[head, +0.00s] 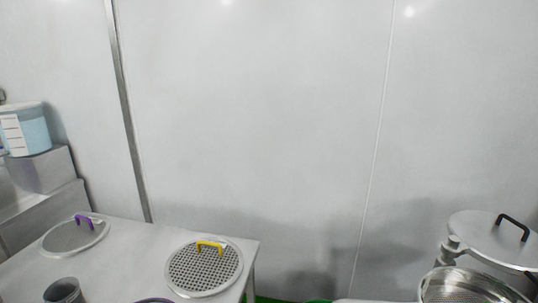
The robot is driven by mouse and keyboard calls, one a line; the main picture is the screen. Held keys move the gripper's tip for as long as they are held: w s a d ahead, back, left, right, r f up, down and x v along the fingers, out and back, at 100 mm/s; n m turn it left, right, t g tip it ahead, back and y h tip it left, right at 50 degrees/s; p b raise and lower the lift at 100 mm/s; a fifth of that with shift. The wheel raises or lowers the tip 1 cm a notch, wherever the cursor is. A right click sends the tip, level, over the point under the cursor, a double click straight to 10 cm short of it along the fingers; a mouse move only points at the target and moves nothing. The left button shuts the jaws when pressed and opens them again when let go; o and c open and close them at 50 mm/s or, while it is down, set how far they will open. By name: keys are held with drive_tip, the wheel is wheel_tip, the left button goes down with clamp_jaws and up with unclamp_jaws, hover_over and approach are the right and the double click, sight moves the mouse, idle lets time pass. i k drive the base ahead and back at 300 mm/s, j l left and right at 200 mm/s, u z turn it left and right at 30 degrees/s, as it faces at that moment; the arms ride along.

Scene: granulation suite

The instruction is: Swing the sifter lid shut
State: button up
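The sifter lid (487,239) is a flat grey metal disc with a black handle, at the right edge of the head view. It sits on a light post with a pivot at its left side. The lid lies level, behind and above the round metal sifter bowl (437,284). The front of the bowl is uncovered, and its perforated inside shows. The bowl's lower part is cut off by the bottom edge, and the lid reaches the right edge. My gripper is not in view.
A white table (135,252) at the lower left holds a sieve with a yellow handle (204,268), a sieve with a purple handle (75,236) and a grey cup (64,291). A light-blue container (31,130) stands far left. Bare wall lies behind.

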sight(500, 241)
drive_tip(key=z, duration=0.7)
drive_tip(key=i+l+z, duration=0.85)
drive_tip(key=i+l, duration=0.25)
